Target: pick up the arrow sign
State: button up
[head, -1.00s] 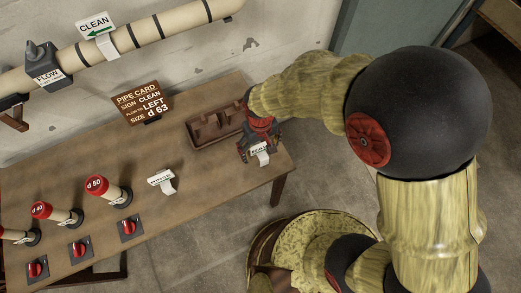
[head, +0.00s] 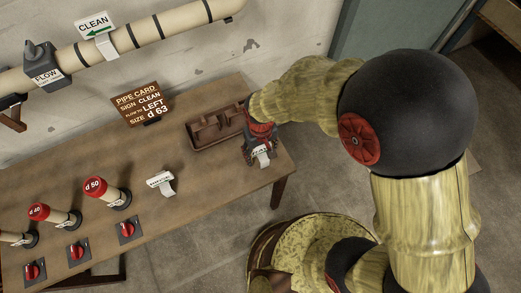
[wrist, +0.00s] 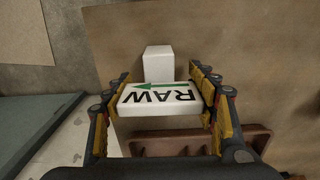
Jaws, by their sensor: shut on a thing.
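A white sign (wrist: 158,98) lettered RAW with a green arrow is between the fingers of my gripper (wrist: 160,100) in the wrist view. The fingers press on its two short ends. A white block-like foot (wrist: 158,64) shows beyond it. In the head view the sign (head: 262,155) is small, at my gripper (head: 259,148), over the right end of the table. I cannot tell whether its foot is clear of the tabletop.
A brown tray (head: 196,144) lies just left of my gripper. Another white sign (head: 160,180) stands mid-table, near red-capped pipe pieces (head: 95,186) and red knobs (head: 127,230). A brown pipe card (head: 142,104) stands at the back. A CLEAN arrow sign (head: 95,24) is on the wall pipe (head: 160,27).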

jog(key=c, duration=0.3)
jog(key=shift+r, duration=0.1)
